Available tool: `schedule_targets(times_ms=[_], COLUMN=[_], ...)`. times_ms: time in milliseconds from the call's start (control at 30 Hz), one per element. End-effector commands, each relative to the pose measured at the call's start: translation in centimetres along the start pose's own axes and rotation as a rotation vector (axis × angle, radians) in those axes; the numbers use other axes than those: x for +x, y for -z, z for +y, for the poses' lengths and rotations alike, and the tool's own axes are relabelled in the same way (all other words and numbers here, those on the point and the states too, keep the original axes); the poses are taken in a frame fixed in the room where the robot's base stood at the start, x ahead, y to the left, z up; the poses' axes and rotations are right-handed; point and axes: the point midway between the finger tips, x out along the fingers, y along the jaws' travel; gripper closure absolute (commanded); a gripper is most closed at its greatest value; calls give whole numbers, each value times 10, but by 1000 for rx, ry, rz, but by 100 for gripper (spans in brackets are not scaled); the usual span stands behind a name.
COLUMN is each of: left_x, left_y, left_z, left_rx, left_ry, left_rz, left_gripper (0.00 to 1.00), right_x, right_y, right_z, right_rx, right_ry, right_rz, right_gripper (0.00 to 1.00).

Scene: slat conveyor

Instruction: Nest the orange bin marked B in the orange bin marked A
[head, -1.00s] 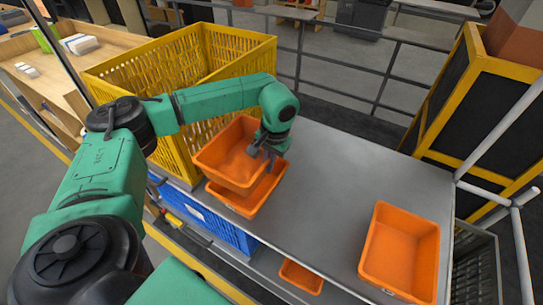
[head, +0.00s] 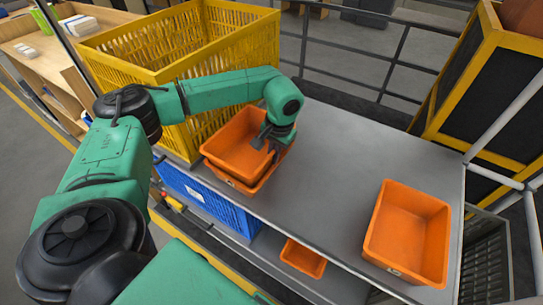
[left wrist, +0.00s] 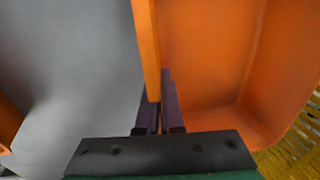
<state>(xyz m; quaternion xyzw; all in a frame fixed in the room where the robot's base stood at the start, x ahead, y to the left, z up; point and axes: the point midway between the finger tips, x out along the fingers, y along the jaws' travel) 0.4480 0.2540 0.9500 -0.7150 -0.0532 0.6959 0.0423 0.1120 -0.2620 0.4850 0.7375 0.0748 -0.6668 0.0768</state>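My left gripper (head: 265,141) is shut on the right wall of an upper orange bin (head: 236,142). In the left wrist view the wall of this bin (left wrist: 147,45) stands between the two dark fingers (left wrist: 158,105). The upper bin sits in or just over a lower orange bin (head: 229,181). Only the front and right rim of the lower bin show, so I cannot tell whether the upper one is fully seated. A small mark shows on the lower bin's front, but I cannot read its letter. My right gripper is not in view.
Another orange bin (head: 408,234) stands empty at the table's right. A small orange bin (head: 303,258) is below the table's front edge. A yellow crate (head: 190,70) stands close behind and left; a blue crate (head: 205,196) is below. The grey tabletop (head: 330,165) is clear in the middle.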

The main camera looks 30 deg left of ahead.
Motion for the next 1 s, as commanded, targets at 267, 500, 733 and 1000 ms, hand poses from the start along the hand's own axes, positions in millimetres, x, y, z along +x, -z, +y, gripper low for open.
schedule_targets(times_ms=[267,500,733,1000], left_x=[15,16,16,13], left_y=[-8,-8,-8,-8], left_z=[-5,-4,-3,-2], left_rx=[0,0,1,2], left_ry=[21,20,19,17], left_rz=[-32,-32,-32,-31], left_gripper=[100,62,62,62], right_x=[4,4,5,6], right_y=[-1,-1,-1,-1], right_z=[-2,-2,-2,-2], right_rx=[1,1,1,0], right_ry=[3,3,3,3], right_rz=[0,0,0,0], right_gripper=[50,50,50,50])
